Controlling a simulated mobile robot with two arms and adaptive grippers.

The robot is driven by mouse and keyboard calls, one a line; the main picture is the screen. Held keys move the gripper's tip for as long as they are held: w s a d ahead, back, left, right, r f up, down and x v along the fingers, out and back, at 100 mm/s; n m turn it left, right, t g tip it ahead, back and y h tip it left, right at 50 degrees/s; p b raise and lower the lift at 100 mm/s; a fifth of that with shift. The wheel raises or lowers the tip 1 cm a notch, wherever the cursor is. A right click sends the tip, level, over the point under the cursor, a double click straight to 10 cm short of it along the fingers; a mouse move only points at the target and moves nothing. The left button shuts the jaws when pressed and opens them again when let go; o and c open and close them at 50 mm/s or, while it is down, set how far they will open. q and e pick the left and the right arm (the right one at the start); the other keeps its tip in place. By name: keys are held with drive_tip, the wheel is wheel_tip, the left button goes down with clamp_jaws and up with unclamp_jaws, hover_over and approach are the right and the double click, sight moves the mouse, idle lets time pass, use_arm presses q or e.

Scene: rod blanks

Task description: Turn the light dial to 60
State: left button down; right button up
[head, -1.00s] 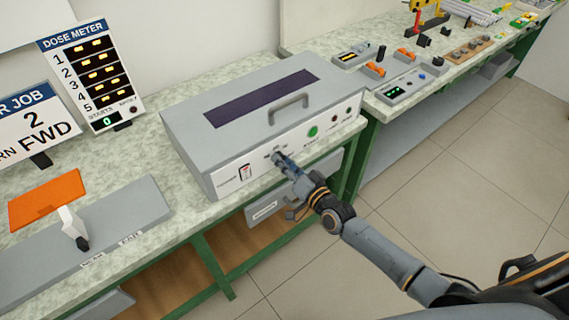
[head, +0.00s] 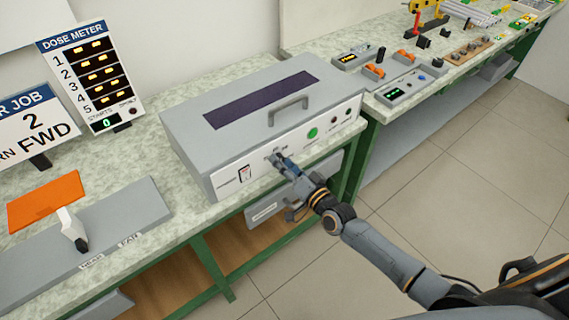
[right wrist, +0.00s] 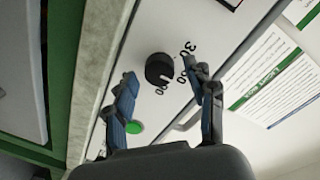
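The light dial (right wrist: 160,69) is a black round knob on the white front panel of a grey box (head: 185,125). In the right wrist view, printed numbers curve beside it; 30 is readable and the others are partly covered or small. A pale mark on the knob points toward the lower numbers, but I cannot tell which exactly. My right gripper (head: 277,157) is at the panel, and in the right wrist view its open fingers (right wrist: 160,80) stand on both sides of the dial, with gaps visible. In the head view the gripper mostly hides the dial. My left gripper is not in view.
A green button (head: 313,133) and small dark knobs sit right of the dial; a switch (head: 245,174) sits left. A handle (head: 289,108) is on the box lid. The floor in front is clear.

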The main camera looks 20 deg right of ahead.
drive_tip(key=v, duration=1.2)
drive_tip(key=s+d+f+n+g+h, duration=0.25)
drive_tip(key=s+f, duration=0.25)
drive_tip(key=f, duration=0.9)
drive_tip(key=s+d+f+n+g+h, duration=0.15)
drive_tip(key=s+f+g, duration=0.3)
drive_tip(key=f, duration=0.95)
drive_tip(key=s+f+n+g, duration=0.1)
drive_tip(key=s+f+g, duration=0.2)
drive_tip(key=s, duration=0.7)
drive_tip(key=s+a+f+n+g+h, duration=0.1)
drive_tip(key=s+f+g, duration=0.1)
drive_tip(key=s+f, duration=0.6)
drive_tip(key=s+f+n+g, duration=0.2)
drive_tip(key=s+f, duration=0.4)
drive_tip(key=s, duration=0.6)
drive_tip(key=shift+a+f+g, duration=0.2)
drive_tip(key=shift+a+g, duration=0.1)
drive_tip(key=shift+g, duration=0.5)
